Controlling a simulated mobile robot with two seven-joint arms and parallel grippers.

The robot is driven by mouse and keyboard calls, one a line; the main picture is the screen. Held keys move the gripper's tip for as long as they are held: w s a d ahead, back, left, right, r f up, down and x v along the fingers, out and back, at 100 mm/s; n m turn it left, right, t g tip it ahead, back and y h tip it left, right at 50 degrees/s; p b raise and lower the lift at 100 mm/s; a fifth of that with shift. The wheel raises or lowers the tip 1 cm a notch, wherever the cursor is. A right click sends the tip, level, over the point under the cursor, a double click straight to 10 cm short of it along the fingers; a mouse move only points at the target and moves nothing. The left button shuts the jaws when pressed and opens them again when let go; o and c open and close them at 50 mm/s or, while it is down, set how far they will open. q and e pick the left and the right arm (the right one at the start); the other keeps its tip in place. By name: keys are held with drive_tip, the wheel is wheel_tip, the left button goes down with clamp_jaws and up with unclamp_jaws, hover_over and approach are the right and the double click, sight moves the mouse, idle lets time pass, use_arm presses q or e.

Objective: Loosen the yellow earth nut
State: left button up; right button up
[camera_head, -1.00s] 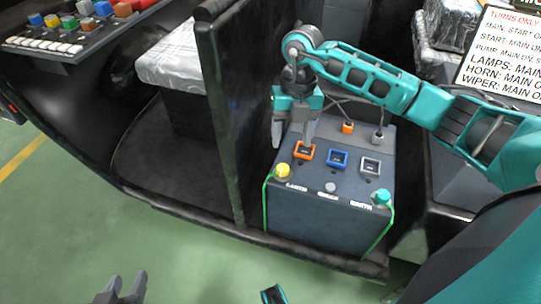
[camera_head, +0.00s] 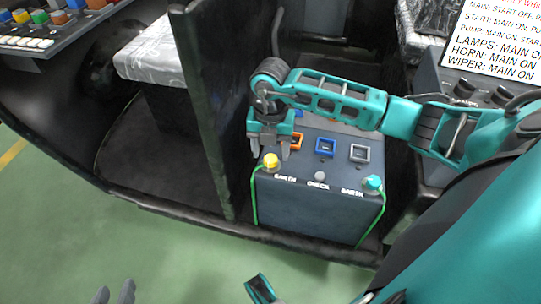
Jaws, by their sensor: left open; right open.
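The yellow earth nut (camera_head: 271,161) sits on the front left edge of a dark grey box (camera_head: 315,205), with a green wire running down from it. My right gripper (camera_head: 270,151) points down over the box's left side, fingers apart. Its fingertips are just above and behind the yellow nut in this view; I cannot tell whether they touch it. My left gripper (camera_head: 114,295) is at the bottom edge, partly cut off, with its fingers apart and empty.
The box top has orange (camera_head: 295,141), blue (camera_head: 325,147) and grey (camera_head: 360,153) framed switches. A teal nut (camera_head: 373,182) with a green wire is at its right. A dark upright panel (camera_head: 208,110) stands close left. Green floor in front is clear.

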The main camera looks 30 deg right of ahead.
sight(271, 160)
drive_tip(key=shift+f, duration=1.15)
use_arm(q)
drive_tip(key=shift+w+d+r, duration=0.15)
drive_tip(key=shift+w+d, duration=0.1)
drive_tip(key=shift+d, duration=0.1)
use_arm(e)
drive_tip(key=c, duration=1)
use_arm(q)
drive_tip(key=shift+a, duration=0.15)
use_arm(e)
drive_tip(key=shift+n, duration=0.8)
drive_tip(key=shift+c, duration=0.2)
drive_tip(key=o, duration=1)
drive_tip(key=shift+o, duration=0.2)
